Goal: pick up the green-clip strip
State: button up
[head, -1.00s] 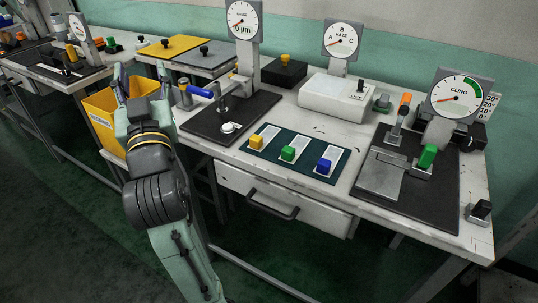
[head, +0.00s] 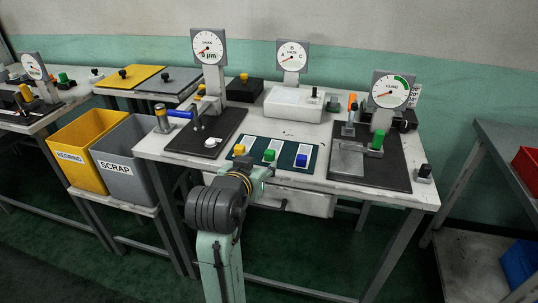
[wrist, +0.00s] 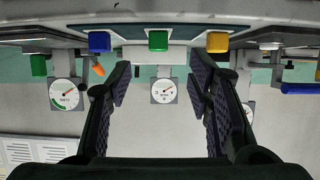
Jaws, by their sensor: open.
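The green-clip strip (head: 269,156) is a white strip with a green block on it. It lies in the middle of a dark green mat (head: 313,168), between the yellow-clip strip (head: 240,150) and the blue-clip strip (head: 301,160). In the wrist view, which looks upside down, the green clip (wrist: 158,40) shows centred at the top, apart from and beyond the fingertips. My gripper (wrist: 160,76) is open and empty. In the head view my gripper (head: 262,182) is at the bench's front edge, just in front of the mat and partly hidden by my wrist.
The cling gauge (head: 390,90) stands right, with another green block (head: 376,140) on its fixture. The micrometre gauge (head: 208,47) stands left, and the haze gauge (head: 292,56) behind the mat. A drawer (head: 300,201) is below. Yellow (head: 76,155) and grey scrap (head: 128,165) bins stand left.

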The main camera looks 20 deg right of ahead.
aim_at(269, 152)
jog(key=x, duration=0.4)
jog(key=shift+w+d+p, duration=0.2)
jog(key=shift+d+p, duration=0.05)
jog(key=shift+p, duration=0.05)
jog(key=x, duration=0.1)
jog(key=p+x, duration=0.2)
jog(key=x, duration=0.1)
jog(key=shift+w+d+r, duration=0.1)
jog(key=shift+d+r, duration=0.1)
jog(key=shift+r, duration=0.1)
jog(key=shift+w+d+f, duration=0.25)
jog(key=shift+w, duration=0.15)
jog(key=shift+c, duration=0.6)
jog(key=c, duration=0.9)
